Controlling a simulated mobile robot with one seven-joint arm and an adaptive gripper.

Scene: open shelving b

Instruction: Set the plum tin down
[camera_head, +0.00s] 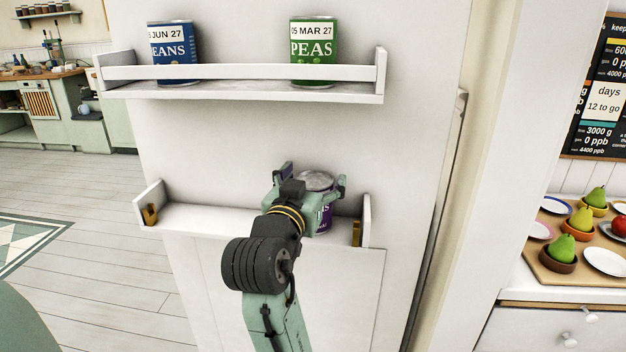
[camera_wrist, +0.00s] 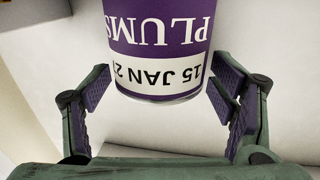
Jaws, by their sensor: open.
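The plum tin (camera_head: 326,217) is purple with a white date band and a grey lid. It stands upright at the right part of the lower shelf (camera_head: 205,219), partly hidden behind my gripper in the head view. My gripper (camera_head: 314,181) is open, with one finger on each side of the tin. In the wrist view a gap shows between the tin and each finger of the gripper (camera_wrist: 159,85).
The upper shelf (camera_head: 240,92) has a front rail and holds a blue beans tin (camera_head: 174,52) and a green peas tin (camera_head: 313,50). Brass brackets (camera_head: 150,214) sit at the lower shelf's ends; its left part is clear. A tray of fruit (camera_head: 550,262) is far right.

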